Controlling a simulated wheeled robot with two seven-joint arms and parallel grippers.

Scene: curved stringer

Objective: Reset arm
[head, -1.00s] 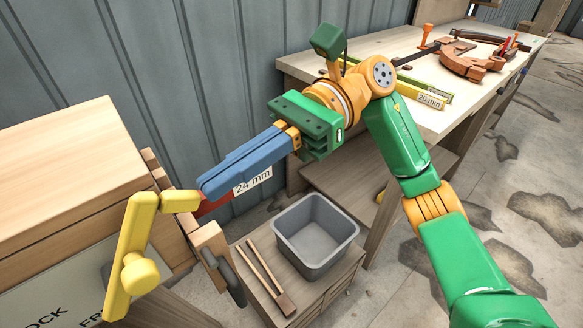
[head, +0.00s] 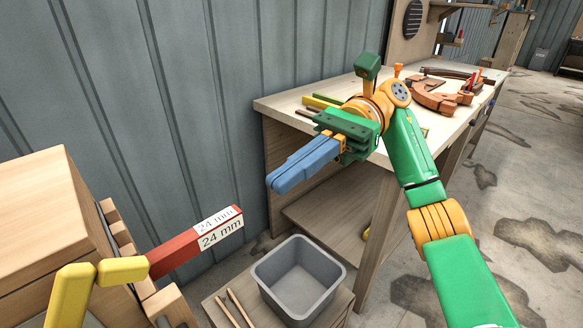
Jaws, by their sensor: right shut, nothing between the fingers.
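My right arm comes in from the lower right, and its blue gripper (head: 274,183) points left and down, in the air in front of the workbench. Its fingers are together with nothing between them. A red bar marked 24 mm (head: 187,250) with a yellow handle (head: 73,292) sits at the lower left by the wooden block, apart from the gripper. How the bar is supported is not clear. My left gripper is not in view.
A wooden workbench (head: 285,104) with clamps (head: 436,98) stands behind my right arm. A grey bin (head: 300,278) and wooden sticks (head: 238,306) are on a low stand below. A large wooden block (head: 35,215) is at left, near the metal wall.

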